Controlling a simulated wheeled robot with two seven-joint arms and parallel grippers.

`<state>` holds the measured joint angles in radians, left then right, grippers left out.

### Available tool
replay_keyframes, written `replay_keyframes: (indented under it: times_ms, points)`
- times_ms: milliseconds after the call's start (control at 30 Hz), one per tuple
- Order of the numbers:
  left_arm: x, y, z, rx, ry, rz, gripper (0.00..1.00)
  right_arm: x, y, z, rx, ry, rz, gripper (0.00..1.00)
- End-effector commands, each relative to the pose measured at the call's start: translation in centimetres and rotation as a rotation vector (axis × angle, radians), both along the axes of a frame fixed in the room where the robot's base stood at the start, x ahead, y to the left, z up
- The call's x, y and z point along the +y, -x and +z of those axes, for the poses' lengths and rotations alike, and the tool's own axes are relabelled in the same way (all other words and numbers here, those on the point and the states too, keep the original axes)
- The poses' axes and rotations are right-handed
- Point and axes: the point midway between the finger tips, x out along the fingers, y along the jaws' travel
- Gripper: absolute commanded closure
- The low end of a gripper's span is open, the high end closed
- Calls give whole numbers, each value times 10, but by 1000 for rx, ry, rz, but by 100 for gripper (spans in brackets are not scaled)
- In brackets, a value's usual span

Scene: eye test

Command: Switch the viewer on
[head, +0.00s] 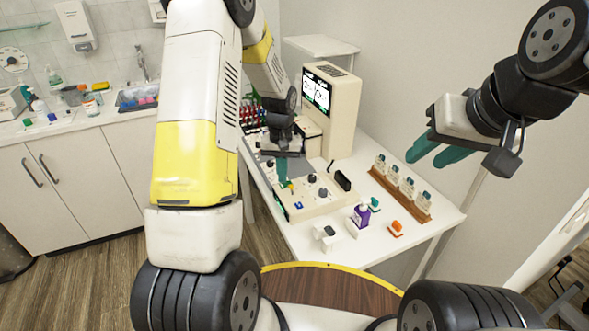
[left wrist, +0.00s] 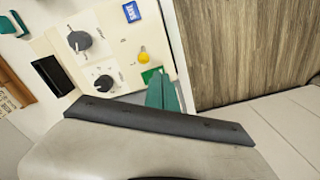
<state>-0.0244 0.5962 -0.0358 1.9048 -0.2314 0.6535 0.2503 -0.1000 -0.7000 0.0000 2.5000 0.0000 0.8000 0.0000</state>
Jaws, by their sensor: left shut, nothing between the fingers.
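The viewer (head: 328,105) is a cream cabinet at the back of the white table; its screen (head: 316,90) shows a black and white picture with some green. In front lies a cream control panel (head: 318,204) with dark knobs. In the left wrist view the panel has a green square part (left wrist: 150,74), a yellow knob (left wrist: 144,57) and a blue labelled part (left wrist: 131,11). My left gripper (head: 283,181) is shut and empty, its tips (left wrist: 160,80) beside the green part and partly covering it; contact is unclear. My right gripper (head: 424,160) is open and empty, above the table's right side.
A wooden rack (head: 413,203) with several small items stands on the right of the table. A purple bottle (head: 361,214) and an orange item (head: 396,228) are near the front. Dark knobs (left wrist: 79,40) lie beside the yellow one. A sink counter is at far left.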

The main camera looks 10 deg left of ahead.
Motion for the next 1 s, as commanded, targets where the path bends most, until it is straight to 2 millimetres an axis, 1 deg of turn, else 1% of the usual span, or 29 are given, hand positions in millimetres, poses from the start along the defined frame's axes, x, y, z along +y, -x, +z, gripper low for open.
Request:
replay_keyframes:
  times_ms: [100, 600, 733, 1000]
  points:
    - [0, -1, 11, -2, 0, 0, 100, 0, 0, 0, 0, 0, 0, 64]
    - [0, 0, 49, -2, 0, 0, 100, 0, 0, 0, 0, 0, 0, 64]
    - [0, 0, 54, 0, 0, 0, 100, 0, 0, 0, 0, 0, 0, 64]
    - [0, 0, 54, -1, 0, 0, 100, 0, 0, 0, 0, 0, 0, 64]
